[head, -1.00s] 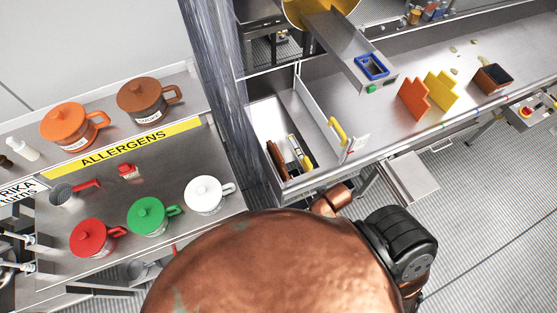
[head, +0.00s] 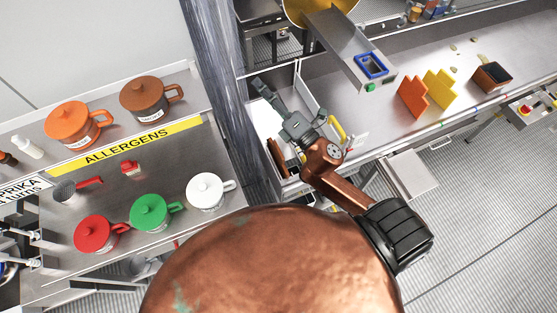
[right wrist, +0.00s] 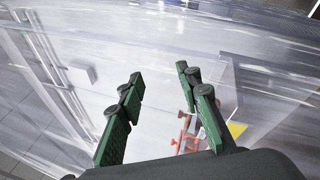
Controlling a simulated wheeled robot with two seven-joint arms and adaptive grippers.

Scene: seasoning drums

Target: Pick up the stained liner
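I cannot pick out a stained liner for certain in either view. A pale, white-sided compartment (head: 262,118) at the left end of the right-hand counter may hold it, but my right arm covers much of it. My right gripper (head: 262,88) is over this compartment in the head view, near its back edge. In the right wrist view the right gripper (right wrist: 158,78) has its two green fingers well apart, with nothing between them. A plain white surface lies beyond the fingers. My left gripper is not in view.
A brown item (head: 277,156) stands in the compartment's front, beside a yellow handle (head: 337,128). A strip curtain (head: 215,70) hangs close on the left. A steel chute (head: 345,45) with a blue frame (head: 372,66) overhangs the counter. Orange (head: 412,97) and yellow (head: 440,88) stepped pieces stand right.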

